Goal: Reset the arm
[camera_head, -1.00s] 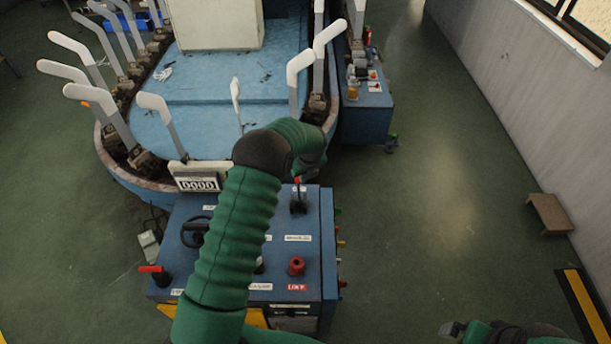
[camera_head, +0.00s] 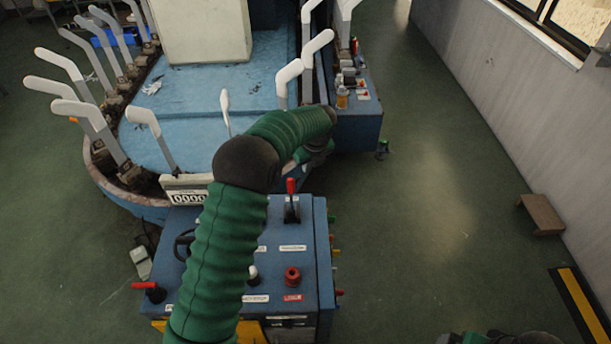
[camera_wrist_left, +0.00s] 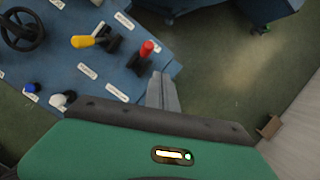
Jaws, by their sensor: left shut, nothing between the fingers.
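My left arm is green and reaches over a blue control console (camera_head: 318,262) in the head view. My left gripper (camera_head: 316,152) is at the far end of that arm, partly hidden by the forearm, above the gap between the console and a blue side cabinet. In the left wrist view the fingers of my left gripper (camera_wrist_left: 161,92) are shut with nothing between them. They appear beside the red-handled lever (camera_wrist_left: 147,49), apart from it. The lever also shows in the head view, with its red handle (camera_head: 291,186) upright. A little of my right arm shows at the bottom edge.
Behind the console stands an oval machine with several pale boarding forms (camera_head: 289,74) around its blue bed (camera_head: 215,90). The side cabinet (camera_head: 358,125) is at its right. A brown stool (camera_head: 541,213) is by the right wall. The green floor between is clear.

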